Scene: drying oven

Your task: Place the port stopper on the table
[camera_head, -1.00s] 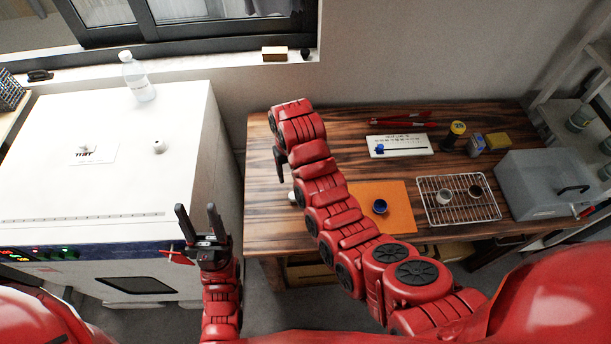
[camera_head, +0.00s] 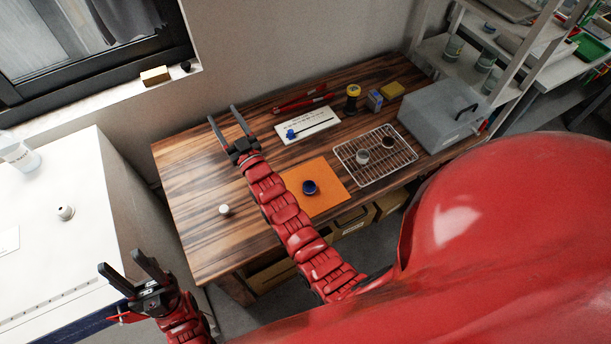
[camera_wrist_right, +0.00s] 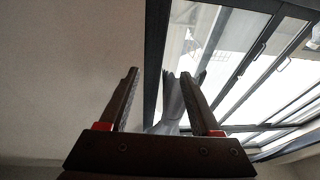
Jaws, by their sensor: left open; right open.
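A small white knob-like piece (camera_head: 224,210), which looks like the port stopper, stands on the left part of the wooden table (camera_head: 190,190). Nothing touches it. My right gripper (camera_head: 222,113) is open and empty, above the back of the table, with its fingers pointing away from me. In the right wrist view its fingers (camera_wrist_right: 167,95) are apart, with only wall and window beyond. My left gripper (camera_head: 121,260) is open and empty, in front of the white oven (camera_head: 60,270).
An orange mat (camera_head: 322,200) with a blue cap (camera_head: 309,187) lies beside my right forearm. A wire rack (camera_head: 375,155) with two small cups, a white tray (camera_head: 308,123) and a grey box (camera_head: 440,115) fill the table's right side. A window (camera_head: 90,60) is behind.

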